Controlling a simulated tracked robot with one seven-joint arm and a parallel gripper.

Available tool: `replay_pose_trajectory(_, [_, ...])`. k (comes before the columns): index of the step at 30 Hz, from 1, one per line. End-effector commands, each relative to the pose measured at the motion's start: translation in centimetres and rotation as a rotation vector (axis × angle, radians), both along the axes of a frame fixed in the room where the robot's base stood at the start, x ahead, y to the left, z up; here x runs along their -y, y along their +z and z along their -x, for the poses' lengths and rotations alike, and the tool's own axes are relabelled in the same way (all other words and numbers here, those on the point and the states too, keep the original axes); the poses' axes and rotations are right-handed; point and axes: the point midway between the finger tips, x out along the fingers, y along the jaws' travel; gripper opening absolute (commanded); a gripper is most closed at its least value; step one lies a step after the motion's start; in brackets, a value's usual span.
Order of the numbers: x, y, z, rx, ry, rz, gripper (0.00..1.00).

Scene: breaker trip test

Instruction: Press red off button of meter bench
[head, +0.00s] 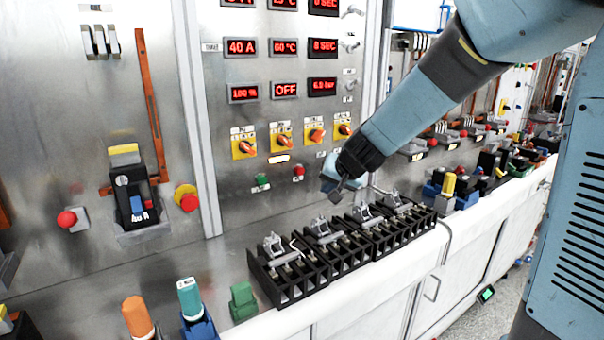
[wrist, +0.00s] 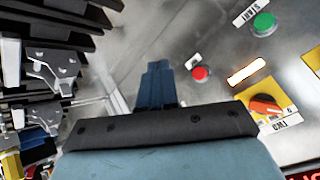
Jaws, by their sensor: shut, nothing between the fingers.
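The red off button (head: 299,170) is on the grey metal panel of the meter bench, to the right of the green button (head: 261,180) and below the row of orange rotary switches. In the wrist view the red button (wrist: 201,73) sits just right of my fingertips, with a gap in the picture between them. The green start button (wrist: 263,22) is farther up and right there. My gripper (head: 335,192) is shut and empty, in front of the panel and to the right of the red button. Its blue fingers (wrist: 158,66) are together. I cannot tell the exact distance to the panel.
A black terminal rack (head: 340,248) with metal clamps stands on the bench ledge below my gripper. A yellow plate with an orange rotary switch (wrist: 266,105) is close by in the wrist view. Another red knob (head: 67,219) and a red-yellow button (head: 187,198) are far left.

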Motion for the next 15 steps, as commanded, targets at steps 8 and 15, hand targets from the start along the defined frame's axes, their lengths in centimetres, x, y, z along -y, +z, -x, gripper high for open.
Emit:
replay_pose_trajectory(8, [-0.17,-0.31,-0.52,0.000,-0.011,-0.010,0.00])
replay_pose_trajectory(15, [-0.25,-0.32,-0.60,-0.001,-0.009,-0.010,0.00])
